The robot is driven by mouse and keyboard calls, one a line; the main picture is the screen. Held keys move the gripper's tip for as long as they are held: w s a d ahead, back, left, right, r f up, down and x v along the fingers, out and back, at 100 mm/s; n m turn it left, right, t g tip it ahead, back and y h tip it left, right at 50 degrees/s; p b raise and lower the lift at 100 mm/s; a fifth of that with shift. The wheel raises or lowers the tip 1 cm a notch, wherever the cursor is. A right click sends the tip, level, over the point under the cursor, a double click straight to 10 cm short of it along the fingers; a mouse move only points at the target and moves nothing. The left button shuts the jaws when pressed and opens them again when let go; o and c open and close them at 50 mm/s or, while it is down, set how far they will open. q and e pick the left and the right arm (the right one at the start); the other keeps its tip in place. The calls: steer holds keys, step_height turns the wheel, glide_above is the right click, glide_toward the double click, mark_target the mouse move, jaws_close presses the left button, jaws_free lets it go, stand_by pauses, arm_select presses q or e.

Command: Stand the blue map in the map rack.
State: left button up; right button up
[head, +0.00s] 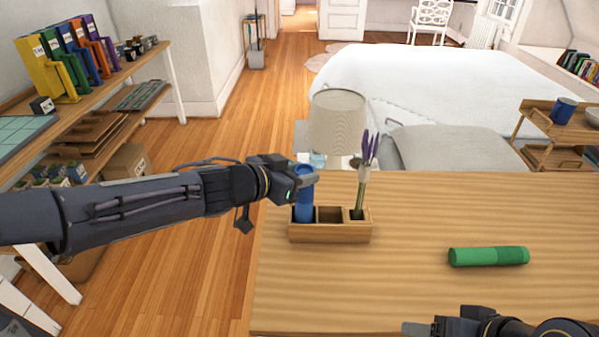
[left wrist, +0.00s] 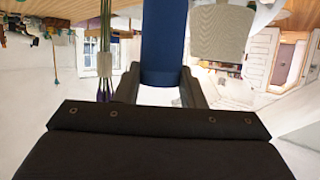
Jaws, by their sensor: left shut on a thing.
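The blue map (head: 304,208) is an upright blue roll. Its lower end is in the left compartment of the wooden map rack (head: 330,233); whether it touches the bottom is hidden. My left gripper (head: 306,181) is shut on the upper part of the blue map. In the left wrist view the blue map (left wrist: 163,45) stands between the two fingers (left wrist: 160,88). The rack's middle compartment is empty, and its right one holds a green-stemmed purple item (head: 367,165). My right gripper (head: 418,328) shows only partly at the bottom edge, and its opening is unclear.
A green roll (head: 488,256) lies on the wooden table (head: 420,215), right of the rack. A lamp (head: 338,122) stands behind the table's far edge. A shelf with binders (head: 65,60) is at the left. The table between rack and green roll is clear.

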arm_select(q)
steer(key=o, duration=1)
steer(key=shift+o, duration=0.2)
steer(key=shift+r, duration=0.1)
steer(key=shift+s+a+r, duration=0.15)
steer(key=shift+s+a, duration=0.05)
steer(key=shift+a, duration=0.05)
steer(key=p+v, duration=0.3)
steer(key=v, duration=0.4)
steer(key=shift+p, duration=0.35)
